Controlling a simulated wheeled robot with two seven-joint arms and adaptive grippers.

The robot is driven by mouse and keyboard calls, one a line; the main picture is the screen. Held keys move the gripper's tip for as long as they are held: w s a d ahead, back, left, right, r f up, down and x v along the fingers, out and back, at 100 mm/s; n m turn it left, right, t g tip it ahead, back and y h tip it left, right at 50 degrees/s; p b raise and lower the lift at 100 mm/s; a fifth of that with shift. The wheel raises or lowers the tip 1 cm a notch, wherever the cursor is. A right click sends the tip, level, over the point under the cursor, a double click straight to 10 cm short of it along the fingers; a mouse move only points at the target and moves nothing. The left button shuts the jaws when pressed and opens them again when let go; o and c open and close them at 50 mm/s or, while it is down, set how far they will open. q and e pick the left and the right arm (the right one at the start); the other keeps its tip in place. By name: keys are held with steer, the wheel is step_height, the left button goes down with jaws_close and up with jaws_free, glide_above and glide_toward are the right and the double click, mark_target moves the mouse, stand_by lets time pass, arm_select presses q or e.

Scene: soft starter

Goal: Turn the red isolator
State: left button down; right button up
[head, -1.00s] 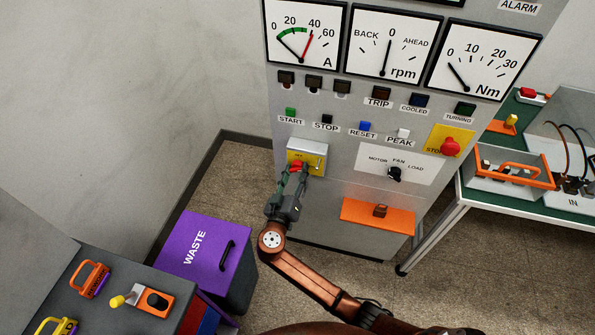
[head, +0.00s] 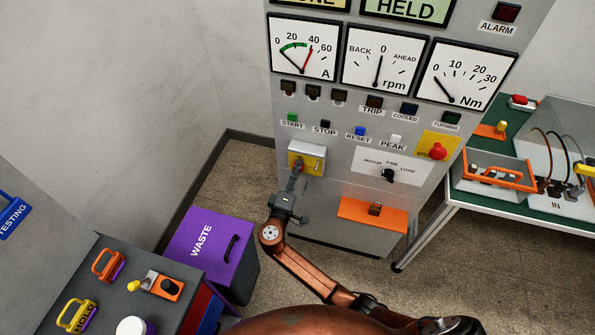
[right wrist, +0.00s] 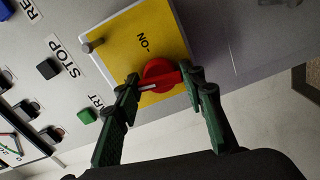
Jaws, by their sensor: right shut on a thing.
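The red isolator (right wrist: 161,74) is a round knob with a handle on a yellow plate (right wrist: 145,38) marked "ON". In the right wrist view its white mark points left, away from the "ON" lettering. My right gripper (right wrist: 164,80) has its green fingers on either side of the handle and is shut on it. In the head view the yellow plate (head: 317,162) sits low on the left of the grey cabinet. My right gripper (head: 297,172) reaches it from below, and the red knob is hidden there. My left gripper is not in view.
A metal hood (head: 310,149) tops the yellow plate. Push buttons sit above it, with a black selector (head: 389,175) and a red stop button (head: 438,151) to the right. A purple waste bin (head: 207,242) stands below left, and a green-topped bench (head: 470,196) at right.

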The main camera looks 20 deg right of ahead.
steer(key=shift+n+p, duration=0.5)
steer(key=shift+n, duration=0.5)
steer(key=shift+f, duration=0.1)
steer(key=o, duration=0.9)
steer(key=shift+o, duration=0.2)
steer(key=v, duration=1.2)
